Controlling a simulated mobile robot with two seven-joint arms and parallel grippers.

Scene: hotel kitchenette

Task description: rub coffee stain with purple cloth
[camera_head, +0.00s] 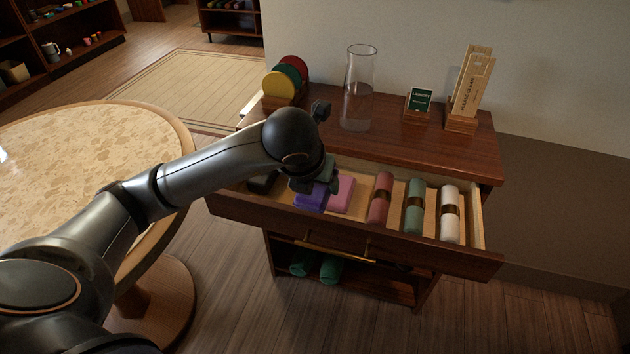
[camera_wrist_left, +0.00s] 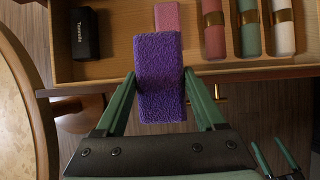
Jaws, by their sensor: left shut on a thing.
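A purple cloth (camera_head: 311,197) is a folded, fuzzy block. My left gripper (camera_head: 316,182) is shut on it, above the open drawer (camera_head: 420,247). In the left wrist view, the purple cloth (camera_wrist_left: 160,70) sits between the two green fingers and overlaps the drawer's front edge. My right gripper (camera_wrist_left: 277,158) shows only partly at the lower right of that view, its slim fingers apart and empty; it is outside the head view. I see no coffee stain in either view.
The drawer holds a pink cloth (camera_head: 342,194), rolled red (camera_head: 381,198), green (camera_head: 414,206) and white (camera_head: 450,213) cloths, and a black box (camera_wrist_left: 84,34). A glass carafe (camera_head: 358,90) stands on the cabinet top. A round table (camera_head: 90,150) is at the left.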

